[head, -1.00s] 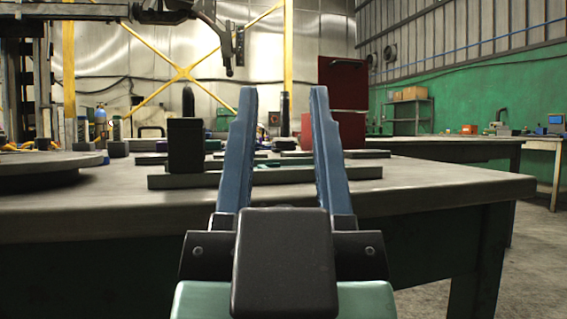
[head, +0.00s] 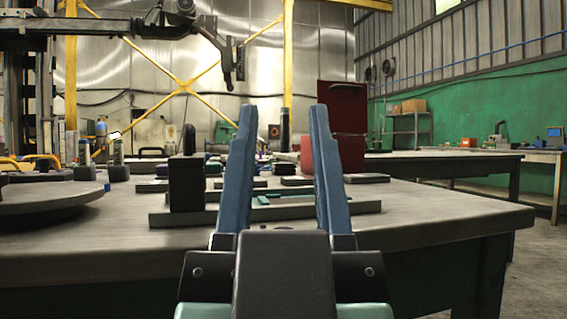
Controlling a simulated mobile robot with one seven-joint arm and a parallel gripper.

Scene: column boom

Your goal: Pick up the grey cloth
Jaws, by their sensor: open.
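My gripper (head: 281,170) points forward over the near part of the grey workbench (head: 420,207). Its two blue fingers are apart and nothing shows between them that they touch. I cannot make out a grey cloth for certain. Several flat grey and dark pieces lie on the bench beyond the fingers, too small or edge-on to tell whether one is cloth. My fingers and gripper body hide part of the bench.
A round plate (head: 45,198) is at the left. Bottles (head: 117,150) and a red cabinet (head: 341,120) are farther back. The bench's right front is clear.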

